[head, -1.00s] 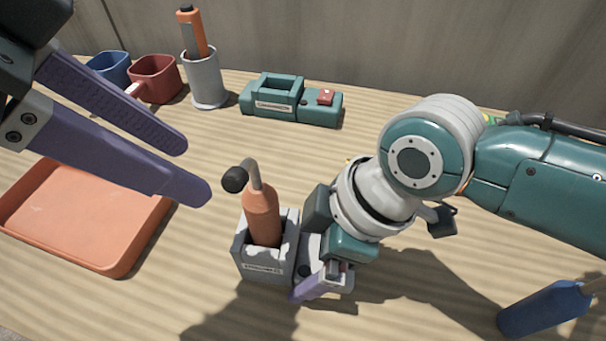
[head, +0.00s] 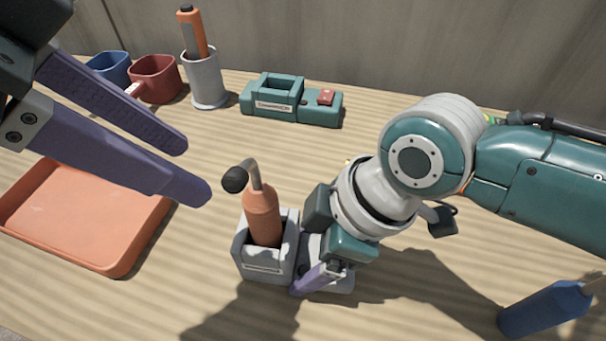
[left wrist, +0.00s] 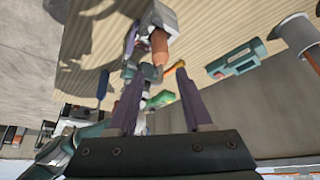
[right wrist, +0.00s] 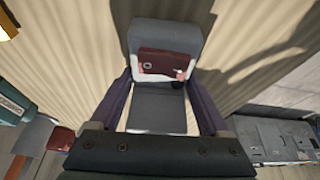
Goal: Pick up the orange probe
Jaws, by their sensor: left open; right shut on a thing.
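The orange probe (head: 262,218), with a bent grey neck and a round black tip, stands upright in the slot of a grey dock (head: 262,267) at the centre of the table. My right gripper (head: 322,276) is shut on the low right part of the dock, beside the probe and not on it. In the right wrist view the dock (right wrist: 158,108) lies between its purple fingers. My left gripper (head: 197,170) is open and empty, up and to the left of the probe. The probe (left wrist: 160,45) also shows beyond its fingers in the left wrist view.
An orange tray (head: 128,258) lies at the left. A blue cup (head: 108,66), a red cup (head: 158,80), a grey holder (head: 206,80) with another orange tool, and a teal unit (head: 318,112) stand at the back. A blue-handled tool (head: 542,310) lies front right.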

